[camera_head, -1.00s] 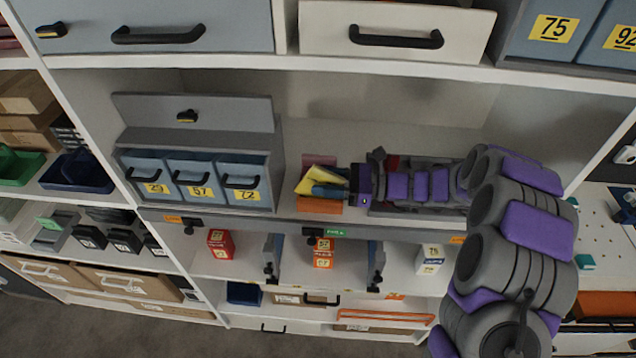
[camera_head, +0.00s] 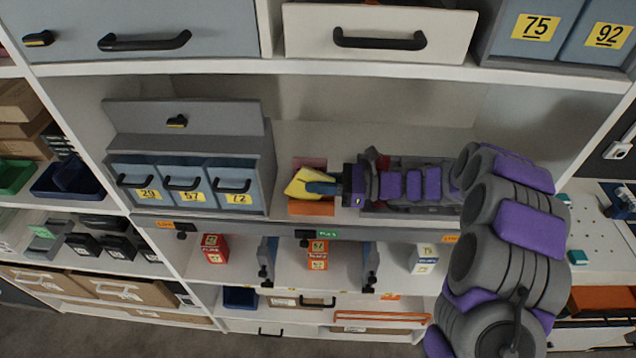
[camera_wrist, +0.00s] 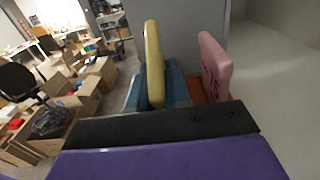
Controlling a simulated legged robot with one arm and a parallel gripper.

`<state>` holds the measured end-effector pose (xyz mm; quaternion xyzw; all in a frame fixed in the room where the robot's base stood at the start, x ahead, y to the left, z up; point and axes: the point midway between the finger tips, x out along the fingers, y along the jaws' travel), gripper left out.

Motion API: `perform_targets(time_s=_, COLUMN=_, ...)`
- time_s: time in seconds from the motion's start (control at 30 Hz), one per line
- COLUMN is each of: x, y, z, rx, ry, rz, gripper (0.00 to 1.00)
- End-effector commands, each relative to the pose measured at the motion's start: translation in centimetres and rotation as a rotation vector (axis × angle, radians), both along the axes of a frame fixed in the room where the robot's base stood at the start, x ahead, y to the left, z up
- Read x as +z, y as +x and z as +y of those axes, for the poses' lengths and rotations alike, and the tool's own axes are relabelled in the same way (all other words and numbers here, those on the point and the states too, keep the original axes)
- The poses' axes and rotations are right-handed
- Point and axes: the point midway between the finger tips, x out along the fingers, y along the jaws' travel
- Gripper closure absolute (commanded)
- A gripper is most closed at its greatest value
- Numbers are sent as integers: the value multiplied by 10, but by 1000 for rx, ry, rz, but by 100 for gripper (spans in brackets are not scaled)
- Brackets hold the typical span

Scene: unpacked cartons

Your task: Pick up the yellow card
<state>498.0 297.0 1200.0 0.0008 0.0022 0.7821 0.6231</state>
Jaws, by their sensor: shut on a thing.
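The yellow card (camera_head: 303,184) is at the tip of my gripper (camera_head: 322,187), above the middle shelf. In the wrist view the yellow card (camera_wrist: 153,62) stands on edge between the blue fingers of my gripper (camera_wrist: 155,88). The gripper is shut on it. An orange block (camera_head: 311,208) is just below the card, and a pink card (camera_head: 309,163) is behind it. The pink card (camera_wrist: 215,66) also stands to the right of the yellow card in the wrist view, apart from it. The lower part of the yellow card is hidden by the fingers.
A grey cabinet with blue drawers (camera_head: 190,145) stands close to the left of the card. The upper shelf board (camera_head: 390,76) runs above my arm. Small red and orange boxes (camera_head: 318,255) stand on the shelf below. The shelf's back right is free.

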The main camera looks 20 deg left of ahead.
Motion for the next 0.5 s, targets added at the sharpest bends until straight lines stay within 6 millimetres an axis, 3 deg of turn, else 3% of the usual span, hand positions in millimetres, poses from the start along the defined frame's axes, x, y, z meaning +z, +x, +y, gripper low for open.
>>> perform_targets(time_s=0.27, x=35, y=-3, z=-2, rx=-2, ry=3, rz=-4, gripper=100)
perform_targets(time_s=0.5, x=37, y=-38, z=-23, rx=-3, ry=6, rz=2, gripper=100)
